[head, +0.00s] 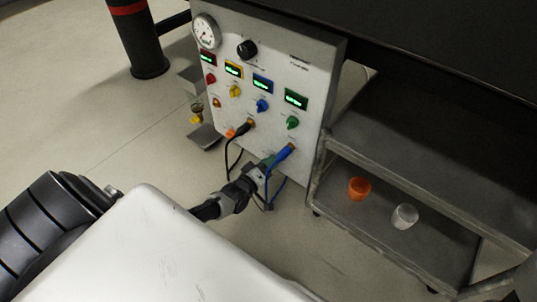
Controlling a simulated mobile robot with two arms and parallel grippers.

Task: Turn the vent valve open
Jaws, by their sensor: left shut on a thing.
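An instrument panel (315,75) stands upright at the top middle. My left gripper (266,165) is at its lower front, shut on a small green handle (268,158) at the fingertips, probably the vent valve. The fingers hide most of it, and its angle cannot be told. A blue plug (284,153) sits in a socket just right of the fingertips, very close to them. The panel lettering is too small to read. My right gripper is not in view.
Coloured knobs, including a green one (292,122), sit above. A black plug (243,128) is to the left; black and blue cables hang by my gripper. A shelf cart (345,200) on the right holds an orange cup (359,188) and a white cup (404,216).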

